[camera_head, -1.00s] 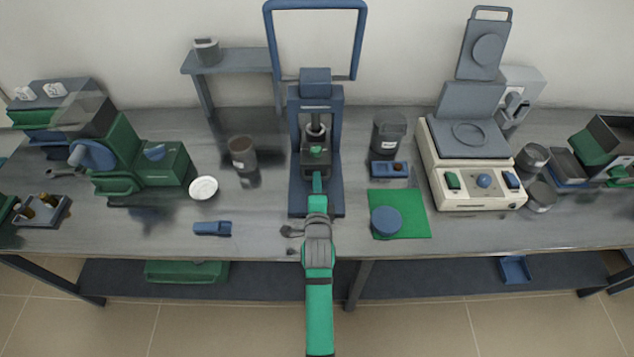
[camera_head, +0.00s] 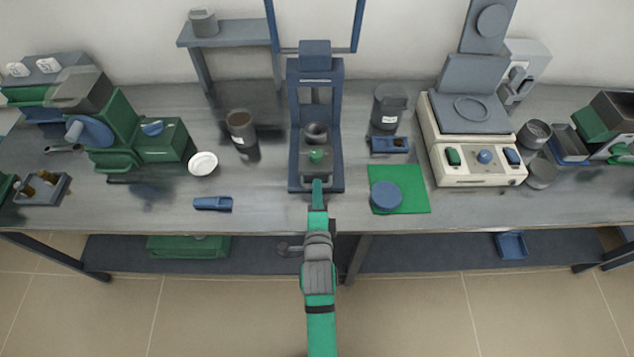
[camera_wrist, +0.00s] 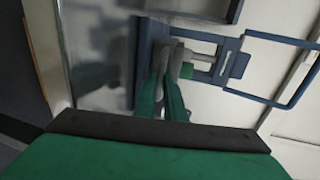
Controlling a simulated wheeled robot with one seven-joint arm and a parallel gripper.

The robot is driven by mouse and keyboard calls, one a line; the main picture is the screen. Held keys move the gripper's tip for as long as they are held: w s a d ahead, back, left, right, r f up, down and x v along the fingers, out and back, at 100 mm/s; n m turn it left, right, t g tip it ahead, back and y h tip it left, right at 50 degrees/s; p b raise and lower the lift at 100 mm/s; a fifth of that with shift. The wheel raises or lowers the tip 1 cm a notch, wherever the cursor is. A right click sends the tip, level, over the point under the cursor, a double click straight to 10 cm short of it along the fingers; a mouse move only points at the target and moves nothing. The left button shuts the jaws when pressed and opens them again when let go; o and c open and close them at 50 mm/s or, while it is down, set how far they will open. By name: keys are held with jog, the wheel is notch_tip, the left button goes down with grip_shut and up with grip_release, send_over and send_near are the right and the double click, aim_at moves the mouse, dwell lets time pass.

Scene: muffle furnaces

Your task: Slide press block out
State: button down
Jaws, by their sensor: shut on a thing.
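My gripper (camera_head: 317,184) reaches in from the front and is shut on the block's near side. The exact contact is too small to make out.
A green mat (camera_head: 413,187) with a blue round piece lies right of the press. A blue tray (camera_head: 390,145) and dark jar (camera_head: 388,105) stand behind it. A blue holder (camera_head: 212,203) and white dish (camera_head: 203,163) lie left. The table front beside my arm is mostly clear.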

jog(key=shift+s+f, duration=0.1)
jog(key=shift+s, duration=0.05)
jog(key=c, duration=2.1)
grip_release()
jog(key=shift+s, duration=0.15)
jog(key=s+r, duration=0.2)
jog(key=s, duration=0.8)
jog(key=shift+s+r, duration=0.15)
jog(key=shift+s, duration=0.05)
jog(key=s+n, duration=1.8)
jog(key=s, duration=0.6)
jog(key=shift+a, duration=0.3)
